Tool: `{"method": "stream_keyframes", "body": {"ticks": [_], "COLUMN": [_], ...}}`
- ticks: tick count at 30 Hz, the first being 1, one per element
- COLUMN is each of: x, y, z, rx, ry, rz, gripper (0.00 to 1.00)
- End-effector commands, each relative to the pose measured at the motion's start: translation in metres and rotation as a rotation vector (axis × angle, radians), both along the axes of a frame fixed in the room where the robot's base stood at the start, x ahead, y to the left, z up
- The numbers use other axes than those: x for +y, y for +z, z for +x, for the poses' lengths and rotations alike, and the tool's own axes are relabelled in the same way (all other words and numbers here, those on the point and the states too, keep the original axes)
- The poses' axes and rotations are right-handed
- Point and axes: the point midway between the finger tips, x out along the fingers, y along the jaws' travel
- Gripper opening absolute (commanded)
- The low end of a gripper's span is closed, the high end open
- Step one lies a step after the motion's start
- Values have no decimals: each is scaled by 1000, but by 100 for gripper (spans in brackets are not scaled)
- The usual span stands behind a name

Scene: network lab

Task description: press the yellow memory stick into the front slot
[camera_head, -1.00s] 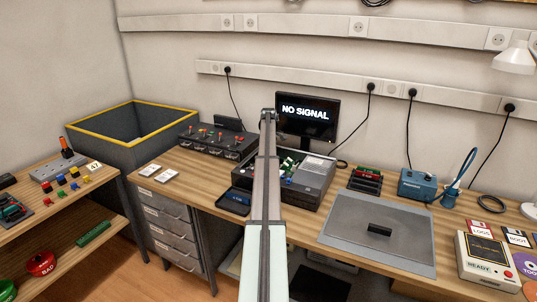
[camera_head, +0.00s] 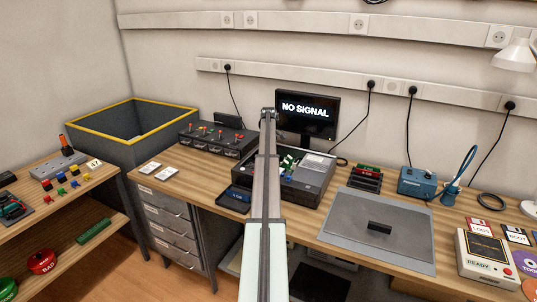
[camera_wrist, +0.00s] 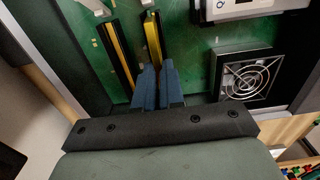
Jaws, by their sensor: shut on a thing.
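In the wrist view, my gripper (camera_wrist: 156,70) has its two blue fingers close together, shut on the near end of the yellow memory stick (camera_wrist: 153,38). The stick lies along a dark slot on the green board (camera_wrist: 198,50); I cannot tell how deep it sits. To its left, a second dark slot holds a yellow-orange strip (camera_wrist: 117,50), apart from my fingers. In the head view, the open computer case (camera_head: 313,178) stands on the bench; my arm covers part of it and hides the gripper.
A fan with a metal grille (camera_wrist: 246,77) is right of my fingers. In the head view, a blue-black tray (camera_head: 234,198) lies left of the case, a rack of modules (camera_head: 366,178) right of it, and a grey mat (camera_head: 350,222) in front right. A monitor (camera_head: 307,117) stands behind.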

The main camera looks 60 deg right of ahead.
Motion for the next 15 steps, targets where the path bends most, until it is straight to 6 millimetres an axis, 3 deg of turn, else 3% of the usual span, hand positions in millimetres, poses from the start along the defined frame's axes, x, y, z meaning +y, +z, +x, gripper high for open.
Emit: {"method": "stream_keyframes", "body": {"ticks": [15], "x": [0], "y": [-5], "z": [0], "rx": [0], "ry": [0], "rz": [0], "gripper": [0]}}
